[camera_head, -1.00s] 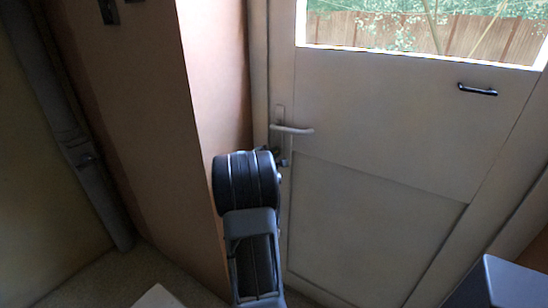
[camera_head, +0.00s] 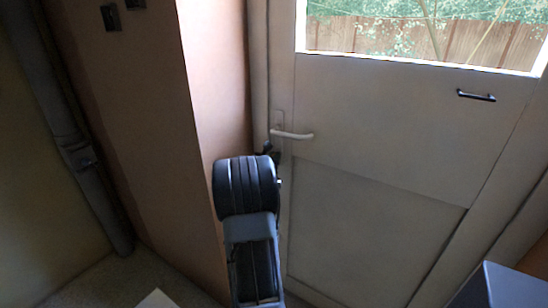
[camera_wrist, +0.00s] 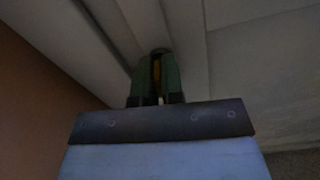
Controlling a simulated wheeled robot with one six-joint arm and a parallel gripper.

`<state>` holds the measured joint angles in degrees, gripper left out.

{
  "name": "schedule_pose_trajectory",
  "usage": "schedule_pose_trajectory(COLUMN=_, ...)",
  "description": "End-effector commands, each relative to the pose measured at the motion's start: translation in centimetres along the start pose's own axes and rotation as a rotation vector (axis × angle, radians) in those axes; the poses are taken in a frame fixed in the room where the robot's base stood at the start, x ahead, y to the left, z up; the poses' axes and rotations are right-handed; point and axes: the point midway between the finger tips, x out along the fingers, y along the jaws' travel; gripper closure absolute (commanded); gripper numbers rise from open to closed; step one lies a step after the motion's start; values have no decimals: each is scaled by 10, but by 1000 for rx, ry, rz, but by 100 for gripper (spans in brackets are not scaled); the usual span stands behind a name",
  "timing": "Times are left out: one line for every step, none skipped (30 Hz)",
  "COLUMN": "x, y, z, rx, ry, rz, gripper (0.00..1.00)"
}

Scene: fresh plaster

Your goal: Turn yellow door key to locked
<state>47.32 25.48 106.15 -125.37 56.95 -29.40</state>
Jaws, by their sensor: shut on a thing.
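The door (camera_head: 370,140) is pale and shut, with a white lever handle (camera_head: 292,134) on its left side. In the wrist view, a narrow strip of the yellow key (camera_wrist: 157,72) shows between the green fingers of my gripper (camera_wrist: 158,84). The fingers are shut on it. In the head view my gripper is at the door's left edge just below the handle, mostly hidden behind my dark wrist. The key and its lock are hidden there, so I cannot tell the key's angle from that view.
A brown wall corner (camera_head: 215,80) stands close to the left of my arm. A dark pipe (camera_head: 85,165) runs down the far-left wall. A small black pull handle (camera_head: 476,95) is on the door's right side, under the window (camera_head: 430,35).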

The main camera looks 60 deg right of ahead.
Motion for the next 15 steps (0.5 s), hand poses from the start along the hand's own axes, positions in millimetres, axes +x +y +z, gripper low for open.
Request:
schedule_pose_trajectory(x=-1, y=0, z=-2, rx=-27, ry=6, rz=0, gripper=100)
schedule_pose_trajectory(x=-1, y=0, z=-2, rx=-43, ry=6, rz=0, gripper=100)
schedule_pose_trajectory(x=-1, y=0, z=-2, rx=-60, ry=5, rz=0, gripper=100)
schedule_pose_trajectory(x=-1, y=0, z=-2, rx=-74, ry=5, rz=0, gripper=100)
schedule_pose_trajectory(x=-1, y=0, z=-2, rx=-85, ry=5, rz=0, gripper=100)
schedule_pose_trajectory(x=-1, y=0, z=-2, rx=-99, ry=5, rz=1, gripper=100)
schedule_pose_trajectory(x=-1, y=0, z=-2, rx=-109, ry=5, rz=1, gripper=100)
schedule_pose_trajectory(x=-1, y=0, z=-2, rx=-118, ry=5, rz=1, gripper=100)
schedule_pose_trajectory(x=-1, y=0, z=-2, rx=-127, ry=5, rz=1, gripper=100)
schedule_pose_trajectory(x=-1, y=0, z=-2, rx=-134, ry=5, rz=1, gripper=100)
schedule_pose_trajectory(x=-1, y=0, z=-2, rx=-140, ry=5, rz=1, gripper=100)
schedule_pose_trajectory(x=-1, y=0, z=-2, rx=-146, ry=5, rz=1, gripper=100)
schedule_pose_trajectory(x=-1, y=0, z=-2, rx=-150, ry=5, rz=1, gripper=100)
schedule_pose_trajectory(x=-1, y=0, z=-2, rx=-153, ry=5, rz=1, gripper=100)
schedule_pose_trajectory(x=-1, y=0, z=-2, rx=-156, ry=5, rz=1, gripper=100)
